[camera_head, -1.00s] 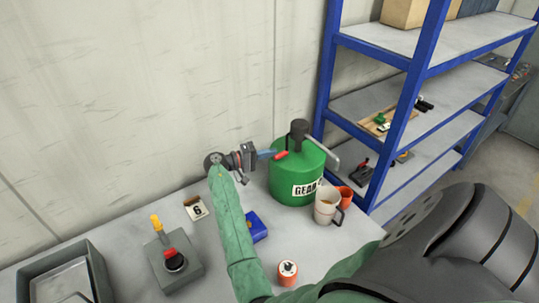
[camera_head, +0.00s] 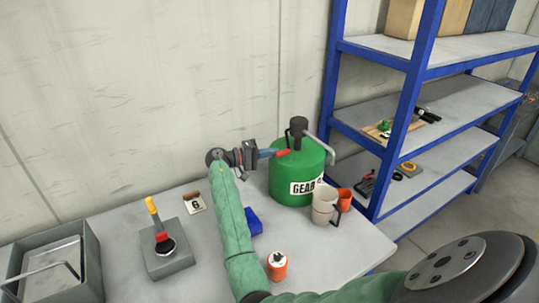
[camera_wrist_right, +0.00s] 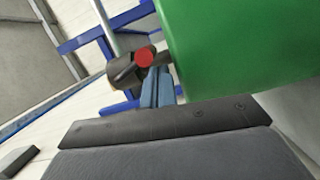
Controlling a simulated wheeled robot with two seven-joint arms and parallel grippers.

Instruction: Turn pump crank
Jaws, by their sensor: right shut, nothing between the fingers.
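The green drum (camera_head: 297,178), labelled "GEAR", stands on the grey bench with a black pump head (camera_head: 298,128) on top. A red crank grip (camera_head: 282,153) sticks out at the pump's left side; its round red end (camera_wrist_right: 144,56) shows in the right wrist view beside a dark crank part. My right gripper (camera_head: 268,153) is shut and empty, its blue fingers just left of the red grip. In the right wrist view the shut fingers (camera_wrist_right: 157,90) lie close to the red end; whether they touch it I cannot tell. My left gripper is out of view.
A cream mug (camera_head: 324,205) and an orange cup (camera_head: 344,199) stand right of the drum. A blue item (camera_head: 254,222) and an orange can (camera_head: 277,264) are near my right arm. A lever box (camera_head: 166,250) and grey tray (camera_head: 87,257) lie left. Blue shelving (camera_head: 415,80) stands behind right.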

